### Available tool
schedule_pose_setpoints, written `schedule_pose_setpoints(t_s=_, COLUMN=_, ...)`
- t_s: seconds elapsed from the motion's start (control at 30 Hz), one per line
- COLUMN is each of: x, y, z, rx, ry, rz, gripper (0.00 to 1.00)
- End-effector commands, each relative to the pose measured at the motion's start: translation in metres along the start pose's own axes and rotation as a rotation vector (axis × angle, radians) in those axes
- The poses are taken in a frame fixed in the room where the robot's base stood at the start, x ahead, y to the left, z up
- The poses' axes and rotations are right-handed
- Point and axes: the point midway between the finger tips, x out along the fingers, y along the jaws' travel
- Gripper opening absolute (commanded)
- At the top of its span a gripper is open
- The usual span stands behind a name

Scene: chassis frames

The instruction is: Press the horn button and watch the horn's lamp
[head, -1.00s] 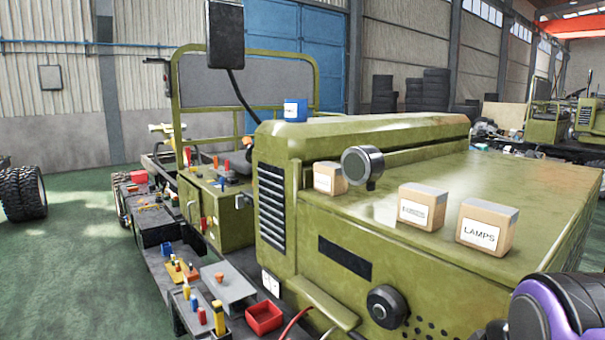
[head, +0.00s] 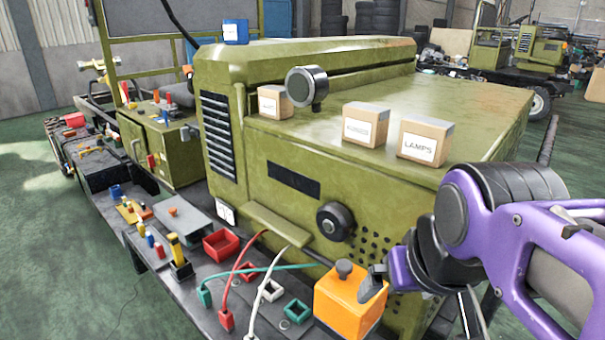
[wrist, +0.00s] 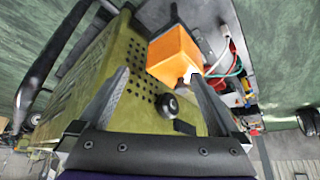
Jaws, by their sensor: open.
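An orange box (head: 340,303) with a dark round knob (head: 344,268) on top stands at the front of the green chassis (head: 270,218). No label reading horn shows, so I cannot tell for certain that the knob is the horn button. My gripper (head: 372,285) is at the box's right side in the head view; contact cannot be told. In the wrist view my gripper (wrist: 158,73) has its fingers spread, with the orange box (wrist: 172,55) beyond and between the tips. A black round part (head: 335,221) sits on the chassis face. I cannot make out a lit lamp.
Cartons, one marked LAMPS (head: 424,141), and a round grey device (head: 307,87) are on the hood. Red, white and green cables (head: 232,290) lie left of the orange box. A red tray (head: 221,244) and small parts fill the ledge farther left.

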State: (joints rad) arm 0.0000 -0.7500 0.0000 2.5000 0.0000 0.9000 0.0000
Motion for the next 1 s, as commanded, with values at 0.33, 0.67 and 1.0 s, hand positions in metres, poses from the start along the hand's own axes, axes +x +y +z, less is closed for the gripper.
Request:
schedule_pose_setpoints(t_s=0.33, x=-0.0004, y=0.0, z=-0.0002, rx=0.0, ry=0.0, rz=0.0, gripper=0.98)
schedule_pose_setpoints(t_s=0.67, x=-0.0003, y=0.0, z=-0.0002, rx=0.0, ry=0.0, rz=0.0, gripper=0.39)
schedule_pose_setpoints(t_s=1.0, x=-0.0003, y=0.0, z=-0.0002, rx=0.0, ry=0.0, rz=0.0, gripper=0.0)
